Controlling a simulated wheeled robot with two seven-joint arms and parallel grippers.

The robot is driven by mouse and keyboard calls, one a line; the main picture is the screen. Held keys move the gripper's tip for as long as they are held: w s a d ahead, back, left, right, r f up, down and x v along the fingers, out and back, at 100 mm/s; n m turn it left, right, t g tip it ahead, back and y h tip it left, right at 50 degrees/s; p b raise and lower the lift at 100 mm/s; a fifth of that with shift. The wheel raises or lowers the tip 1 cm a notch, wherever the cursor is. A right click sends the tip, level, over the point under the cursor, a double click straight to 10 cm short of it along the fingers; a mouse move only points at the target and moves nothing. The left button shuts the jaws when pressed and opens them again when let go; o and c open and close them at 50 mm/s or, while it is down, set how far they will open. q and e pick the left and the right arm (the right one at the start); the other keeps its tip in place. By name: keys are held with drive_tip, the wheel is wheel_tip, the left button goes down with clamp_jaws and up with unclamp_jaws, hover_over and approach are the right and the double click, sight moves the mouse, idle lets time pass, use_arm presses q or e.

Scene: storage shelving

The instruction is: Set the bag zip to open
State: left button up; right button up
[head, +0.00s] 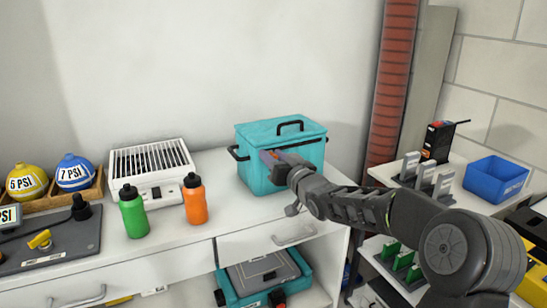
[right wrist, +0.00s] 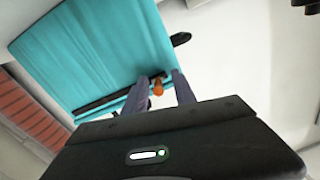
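The bag is a teal box-shaped cooler bag (head: 262,133) with black handles, standing on the white counter near its right end. Its lid looks flat and down. My right gripper (head: 268,158) is at the bag's front side, just below the lid. In the right wrist view the teal bag (right wrist: 95,50) fills the upper left. There my right gripper's fingers (right wrist: 159,84) stand apart, with a small orange zip pull (right wrist: 158,88) between them. A gap shows beside the pull, and I cannot tell whether a finger touches it. My left gripper is not in view.
A green bottle (head: 133,213) and an orange bottle (head: 195,202) stand left of the bag, before a white vented box (head: 152,165). A blue bin (head: 496,179) and a black radio (head: 438,142) are on the right shelf. Counter between the bottles and bag is clear.

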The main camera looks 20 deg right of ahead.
drive_tip(key=s, duration=0.7)
drive_tip(key=shift+s+d+p, duration=0.2)
drive_tip(key=shift+s+p, duration=0.1)
drive_tip(key=shift+s, duration=0.1)
